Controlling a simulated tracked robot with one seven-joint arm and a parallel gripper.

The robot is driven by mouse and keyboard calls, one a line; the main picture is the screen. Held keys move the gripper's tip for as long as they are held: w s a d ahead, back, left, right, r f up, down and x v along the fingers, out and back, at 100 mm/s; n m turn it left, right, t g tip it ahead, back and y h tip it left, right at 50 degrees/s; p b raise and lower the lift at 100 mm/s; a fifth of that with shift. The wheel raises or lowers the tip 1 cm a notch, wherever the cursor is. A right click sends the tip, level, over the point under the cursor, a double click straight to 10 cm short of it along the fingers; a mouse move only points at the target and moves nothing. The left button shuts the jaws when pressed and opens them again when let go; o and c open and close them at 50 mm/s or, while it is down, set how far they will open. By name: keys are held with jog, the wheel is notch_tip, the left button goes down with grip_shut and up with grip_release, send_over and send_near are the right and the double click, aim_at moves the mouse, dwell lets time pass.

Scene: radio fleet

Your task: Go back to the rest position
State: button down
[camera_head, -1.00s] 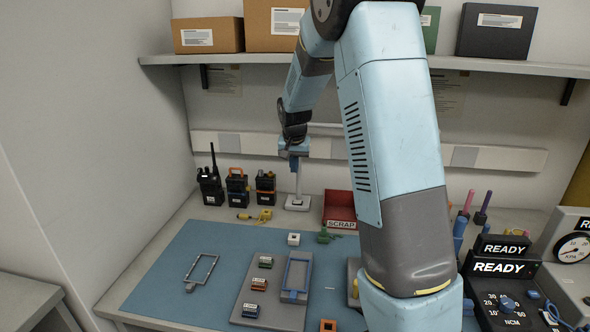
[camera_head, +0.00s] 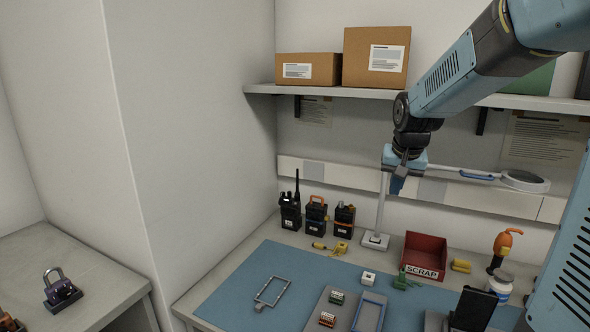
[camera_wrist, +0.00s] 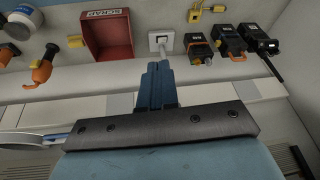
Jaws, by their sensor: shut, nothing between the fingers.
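My gripper (camera_head: 398,186) hangs in the air above the back of the bench, in front of the wall rail and beside the lamp post. In the wrist view my gripper (camera_wrist: 157,68) has its blue fingers together with nothing between them. In the head view my arm comes in from the upper right, and another part of it covers the lower right corner.
Radios (camera_head: 316,215) stand at the back left of the bench. A magnifier lamp (camera_head: 382,212) and a red scrap bin (camera_head: 424,257) stand close to my gripper. A shelf (camera_head: 262,89) with boxes is above. The blue mat (camera_head: 232,292) has bare room at left.

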jog(key=s+a+r+n, duration=0.1)
jog(key=s, duration=1.1)
jog(key=s+r+n+t, duration=0.1)
jog(key=s+r+n, duration=0.1)
jog(key=s, duration=1)
jog(key=shift+s+a+r, duration=0.25)
jog(key=shift+s+a, duration=0.15)
jog(key=c, duration=1.9)
grip_release()
